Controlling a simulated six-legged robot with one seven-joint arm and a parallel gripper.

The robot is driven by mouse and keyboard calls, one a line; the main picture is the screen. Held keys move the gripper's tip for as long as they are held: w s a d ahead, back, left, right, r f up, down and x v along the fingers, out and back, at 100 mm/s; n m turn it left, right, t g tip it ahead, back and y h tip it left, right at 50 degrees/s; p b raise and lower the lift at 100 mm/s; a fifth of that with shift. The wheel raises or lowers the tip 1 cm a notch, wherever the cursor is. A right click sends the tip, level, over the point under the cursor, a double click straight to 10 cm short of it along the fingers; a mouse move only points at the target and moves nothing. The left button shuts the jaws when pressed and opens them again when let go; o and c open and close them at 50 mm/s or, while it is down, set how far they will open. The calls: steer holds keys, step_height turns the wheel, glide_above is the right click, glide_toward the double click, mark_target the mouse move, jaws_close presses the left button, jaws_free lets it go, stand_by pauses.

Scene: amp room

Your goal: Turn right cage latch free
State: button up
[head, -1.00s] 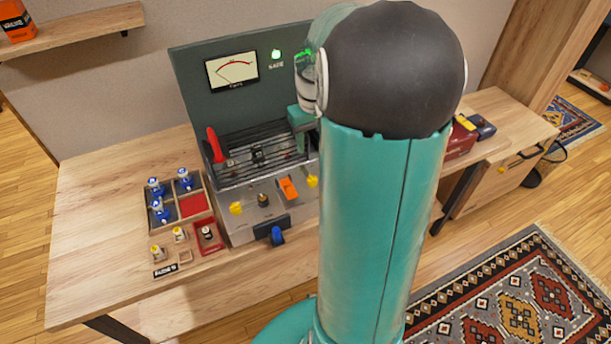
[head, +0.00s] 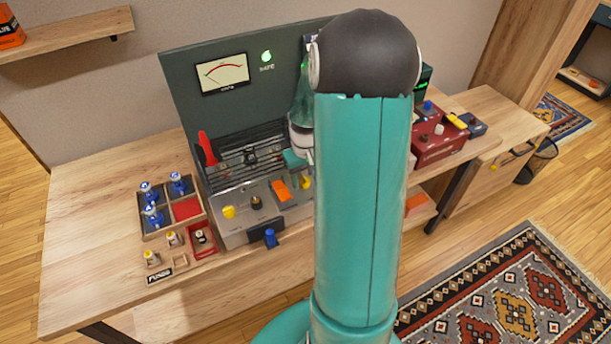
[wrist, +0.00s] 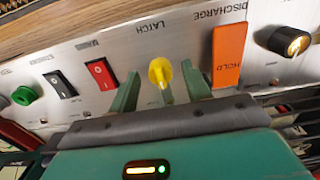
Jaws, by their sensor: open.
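The right cage latch is a small yellow knob (head: 306,182) on the front panel of the amp chassis, right of the orange hold switch (head: 280,190). In the wrist view the latch (wrist: 160,70) stands under the word LATCH. My gripper (wrist: 160,82) is open, with one green finger on each side of the yellow knob. I cannot tell whether the fingers touch it. In the head view my gripper (head: 298,165) is just above the right latch, partly hidden by my arm. The other yellow latch (head: 229,212) is at the panel's left end.
The slatted cage (head: 250,157) lies behind the panel, with a red handle (head: 207,147) at its left. In the wrist view a red rocker switch (wrist: 100,74) is left of the latch and the orange switch (wrist: 228,55) is close on its right. A tray of blue-topped tubes (head: 186,209) stands left.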

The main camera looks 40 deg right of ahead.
steer(key=c, duration=1)
steer(key=shift+m, duration=0.4)
steer(key=m, duration=0.3)
steer(key=shift+m, duration=0.3)
steer(key=m, duration=0.4)
steer(key=shift+m, duration=0.3)
steer(key=m, duration=0.4)
steer(key=shift+m, duration=2.5)
steer(key=shift+r, duration=0.1)
